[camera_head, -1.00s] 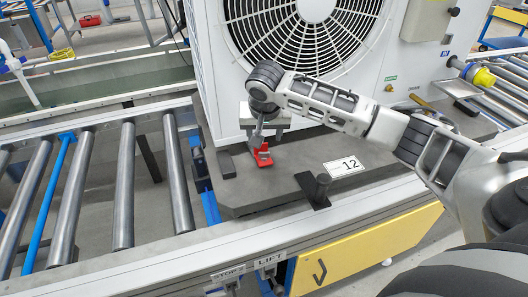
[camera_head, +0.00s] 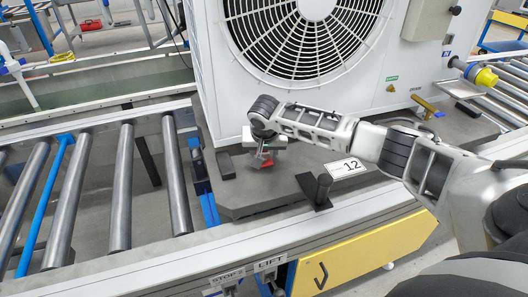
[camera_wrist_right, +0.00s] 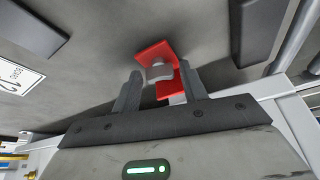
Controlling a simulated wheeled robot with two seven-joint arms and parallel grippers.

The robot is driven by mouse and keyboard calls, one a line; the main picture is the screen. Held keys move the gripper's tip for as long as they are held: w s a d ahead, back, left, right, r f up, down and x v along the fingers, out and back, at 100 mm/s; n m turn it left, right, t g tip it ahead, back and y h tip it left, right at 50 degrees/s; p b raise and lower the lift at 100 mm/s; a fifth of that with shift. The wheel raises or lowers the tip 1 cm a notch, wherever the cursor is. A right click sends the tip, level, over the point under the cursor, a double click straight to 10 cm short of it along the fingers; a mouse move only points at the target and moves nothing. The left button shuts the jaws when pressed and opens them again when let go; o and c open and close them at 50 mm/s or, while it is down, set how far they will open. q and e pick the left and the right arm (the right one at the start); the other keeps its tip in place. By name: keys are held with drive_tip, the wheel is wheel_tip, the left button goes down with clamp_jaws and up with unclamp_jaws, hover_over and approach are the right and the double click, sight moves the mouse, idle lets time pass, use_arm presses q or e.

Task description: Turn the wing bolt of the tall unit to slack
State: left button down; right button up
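The tall unit looks to be the white cabinet (camera_head: 222,85) with a round black fan grille, standing on a dark grey base plate (camera_head: 245,193). A red piece (camera_head: 267,163), apparently the wing bolt, sits on the plate in front of it, mostly hidden by my right gripper (camera_head: 262,156). In the right wrist view the red piece (camera_wrist_right: 155,50) has a grey middle part and lies at and partly between the fingertips. The right gripper (camera_wrist_right: 161,84) is open, its fingers apart; I cannot tell whether either touches the red piece. My left gripper is not in view.
A black post bracket (camera_head: 318,190) and a "12" label (camera_head: 345,168) lie to the right on the plate. A small dark block (camera_head: 226,165) is to the left. A roller conveyor (camera_head: 122,185) fills the left.

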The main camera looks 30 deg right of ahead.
drive_tip(key=c, duration=0.6)
drive_tip(key=shift+r+n+p, duration=0.3)
drive_tip(key=shift+n+p, duration=0.2)
drive_tip(key=shift+p, duration=0.75)
drive_tip(key=shift+f+y+p, duration=0.1)
drive_tip(key=shift+y+p, duration=0.2)
drive_tip(key=shift+p, duration=0.05)
drive_tip(key=shift+f+n, duration=0.2)
drive_tip(key=shift+n, duration=0.1)
drive_tip(key=o, duration=1)
drive_tip(key=shift+c, duration=0.2)
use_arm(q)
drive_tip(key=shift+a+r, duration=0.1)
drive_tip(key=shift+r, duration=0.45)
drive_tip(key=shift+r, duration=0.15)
use_arm(e)
drive_tip(key=shift+r, duration=0.1)
